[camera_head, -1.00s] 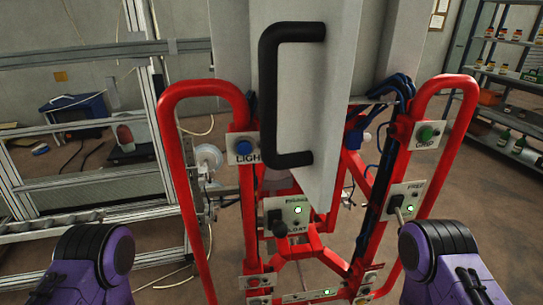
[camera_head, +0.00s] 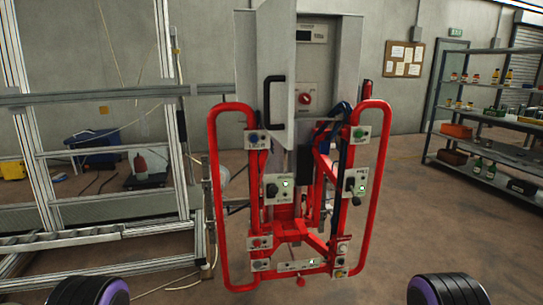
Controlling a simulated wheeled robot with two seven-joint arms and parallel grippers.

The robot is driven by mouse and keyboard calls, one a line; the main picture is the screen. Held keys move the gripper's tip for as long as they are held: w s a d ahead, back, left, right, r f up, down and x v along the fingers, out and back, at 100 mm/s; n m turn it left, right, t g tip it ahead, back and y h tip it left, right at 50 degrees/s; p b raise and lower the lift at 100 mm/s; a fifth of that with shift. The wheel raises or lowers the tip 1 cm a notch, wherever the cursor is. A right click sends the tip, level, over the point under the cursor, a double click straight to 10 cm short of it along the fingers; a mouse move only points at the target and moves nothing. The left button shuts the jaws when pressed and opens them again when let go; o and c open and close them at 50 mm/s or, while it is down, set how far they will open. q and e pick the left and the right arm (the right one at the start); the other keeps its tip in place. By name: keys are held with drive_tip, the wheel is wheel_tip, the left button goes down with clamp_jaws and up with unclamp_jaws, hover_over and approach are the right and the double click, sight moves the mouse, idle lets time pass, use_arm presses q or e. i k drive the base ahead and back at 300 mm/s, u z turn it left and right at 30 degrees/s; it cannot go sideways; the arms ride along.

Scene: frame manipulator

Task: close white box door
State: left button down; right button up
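The white box (camera_head: 347,62) sits on top of the red tubular frame, ahead of me and a little right of the picture's middle. Its white door (camera_head: 253,50) is on the left side and stands open at an angle. A black bar handle (camera_head: 270,103) is on the door. To the right of the door's edge I see a small dark display (camera_head: 311,33) and a red knob (camera_head: 304,99). Only black and purple parts of my own arms show at the bottom left and bottom right. Neither gripper is in view, and nothing of mine touches the door.
The red frame (camera_head: 214,190) carries several switch panels and side loops below the box. An aluminium structure (camera_head: 172,120) stands close on its left. Metal shelves (camera_head: 500,130) with bottles and bins stand at the right. The floor (camera_head: 420,225) between frame and shelves is clear.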

sight(276, 19)
drive_tip(key=u, duration=0.75)
drive_tip(key=i, duration=1.15)
drive_tip(key=z, duration=0.4)
